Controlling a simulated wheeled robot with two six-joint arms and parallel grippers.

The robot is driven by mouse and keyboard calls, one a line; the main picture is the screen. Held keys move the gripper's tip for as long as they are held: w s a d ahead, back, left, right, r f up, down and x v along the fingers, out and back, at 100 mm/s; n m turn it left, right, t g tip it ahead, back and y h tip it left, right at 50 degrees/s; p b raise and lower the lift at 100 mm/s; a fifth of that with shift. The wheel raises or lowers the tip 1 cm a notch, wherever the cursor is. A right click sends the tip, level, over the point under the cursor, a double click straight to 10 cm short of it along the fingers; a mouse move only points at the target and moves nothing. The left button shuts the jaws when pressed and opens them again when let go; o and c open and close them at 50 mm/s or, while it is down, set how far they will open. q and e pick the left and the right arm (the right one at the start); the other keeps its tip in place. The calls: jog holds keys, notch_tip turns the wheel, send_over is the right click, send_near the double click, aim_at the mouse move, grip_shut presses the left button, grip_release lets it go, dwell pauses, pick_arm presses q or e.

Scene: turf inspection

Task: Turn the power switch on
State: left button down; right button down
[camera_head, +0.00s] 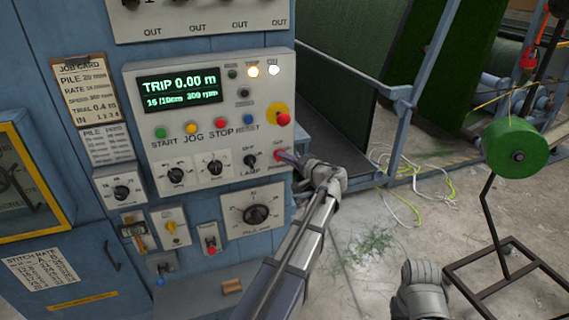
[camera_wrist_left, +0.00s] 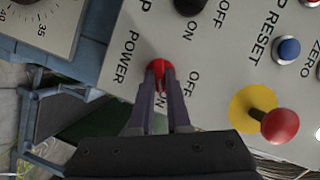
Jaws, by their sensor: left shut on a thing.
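The red power switch (camera_wrist_left: 157,66) sits on the control panel, with POWER, OFF and ON lettering around it in the left wrist view. My left gripper (camera_wrist_left: 160,85) has its two dark fingers shut on the switch, which shows between the tips. In the head view the left gripper (camera_head: 287,157) reaches the lower right of the panel (camera_head: 205,120), and its fingers partly hide the red switch there. The display (camera_head: 180,92) reads TRIP 0.00 m. The lamp switch (camera_head: 250,160) is just left of the gripper. The fingers of my right gripper are not in view.
A yellow-backed red stop button (camera_head: 282,118) is just above the left gripper. START, JOG, STOP and RESET buttons and several knobs crowd the panel. A green yarn spool (camera_head: 517,147) on a stand is at right. Loose yarn (camera_head: 405,205) lies on the floor.

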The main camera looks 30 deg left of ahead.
pick_arm(q)
jog(key=shift+f+m+y+b, duration=0.15)
jog(key=shift+m+y+b, duration=0.4)
jog(key=shift+m+b, duration=0.45)
jog(key=shift+f+m+y+b, duration=0.15)
jog(key=shift+m+y+b, duration=0.55)
jog(key=shift+m, duration=0.5)
jog(key=c, duration=0.9)
grip_release()
jog(key=v, duration=0.8)
jog(key=shift+r, duration=0.15)
